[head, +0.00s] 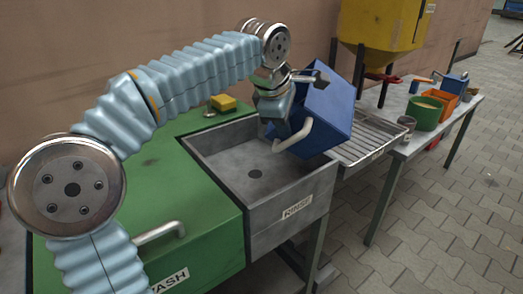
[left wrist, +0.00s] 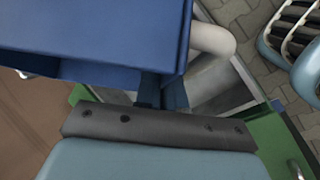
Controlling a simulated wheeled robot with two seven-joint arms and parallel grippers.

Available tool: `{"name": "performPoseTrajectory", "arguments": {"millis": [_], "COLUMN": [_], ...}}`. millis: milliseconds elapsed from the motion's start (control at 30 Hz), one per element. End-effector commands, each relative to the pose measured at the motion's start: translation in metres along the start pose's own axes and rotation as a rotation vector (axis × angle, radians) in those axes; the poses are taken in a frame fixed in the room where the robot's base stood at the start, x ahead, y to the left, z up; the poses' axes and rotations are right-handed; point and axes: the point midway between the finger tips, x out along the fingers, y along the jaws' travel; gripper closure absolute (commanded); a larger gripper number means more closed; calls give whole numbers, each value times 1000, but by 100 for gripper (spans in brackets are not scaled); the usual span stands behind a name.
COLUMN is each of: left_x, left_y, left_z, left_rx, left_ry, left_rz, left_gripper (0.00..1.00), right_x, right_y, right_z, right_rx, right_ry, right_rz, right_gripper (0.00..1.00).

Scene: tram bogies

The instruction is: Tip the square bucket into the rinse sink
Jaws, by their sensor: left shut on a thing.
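The square blue bucket (head: 328,112) is held in the air, tilted, over the right end of the rinse sink (head: 218,176). A pale handle (head: 294,137) sticks out from its lower left. My left gripper (head: 290,102) is shut on the bucket at its left side. In the left wrist view the bucket (left wrist: 95,38) fills the upper left, and my left gripper (left wrist: 162,92) meets its lower edge. The grey sink basin is empty where I see it, with a dark drain in its floor. I cannot see into the bucket. My right gripper is not in view.
A green wash unit (head: 185,215) with a yellow sponge (head: 222,103) adjoins the sink on the left. A drain rack (head: 372,138) lies right of the sink. A table (head: 405,149) beyond holds a green tub (head: 426,113) and an orange bin (head: 443,102). A yellow hopper (head: 385,25) stands behind.

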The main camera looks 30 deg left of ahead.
Motion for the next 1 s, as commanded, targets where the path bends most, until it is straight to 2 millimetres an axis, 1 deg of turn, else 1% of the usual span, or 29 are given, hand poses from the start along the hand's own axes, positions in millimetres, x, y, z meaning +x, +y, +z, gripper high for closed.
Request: {"name": "performPoseTrajectory", "arguments": {"millis": [933,1000], "left_x": [7,9], "left_y": [-5,-6], "left_z": [-5,-5], "left_rx": [-47,-50], "left_ry": [-111,-119], "left_rz": [47,50], "left_gripper": [100,100], "right_x": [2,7], "right_y": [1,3], "right_z": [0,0], "right_rx": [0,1], "right_ry": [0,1], "right_rz": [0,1], "right_gripper": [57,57]}}
